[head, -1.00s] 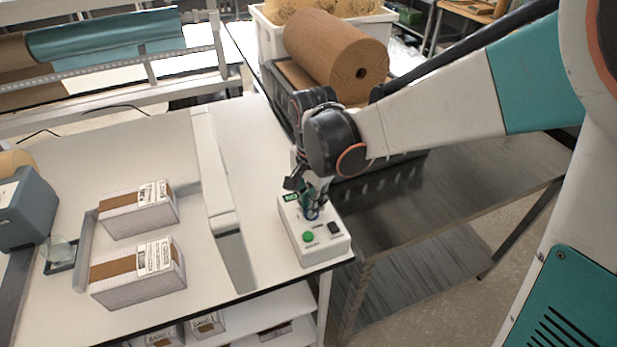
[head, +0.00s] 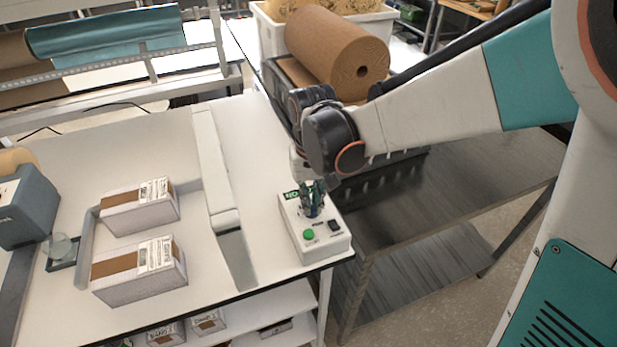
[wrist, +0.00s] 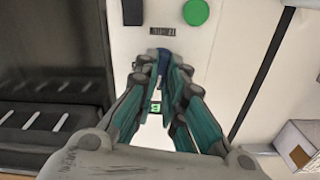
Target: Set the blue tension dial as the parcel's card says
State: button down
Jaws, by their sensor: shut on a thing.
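The white control box (head: 325,252) stands at the right front corner of the packing table. The blue dial (wrist: 165,57) shows as a small patch between my fingertips in the wrist view; its pointer and marks are hidden. My gripper (head: 313,208) points down over the box and is shut on the dial. It also shows in the wrist view (wrist: 163,65). Two parcels, a rear one (head: 140,207) and a front one (head: 138,270), sit on the left with brown tape and printed labels. The print is too small to read, and I cannot tell which bears the card.
The box also has a green button (head: 308,234), a black switch (head: 334,225) and a small green display (head: 291,195). A long white raised bar (head: 210,165) lies left of the box. A brown paper roll (head: 335,52) lies behind my arm.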

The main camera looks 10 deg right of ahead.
jog(key=n, duration=0.4)
jog(key=shift+a+n, duration=0.1)
jog(key=shift+n, duration=2.8)
jog(key=c, duration=1.7)
grip_release()
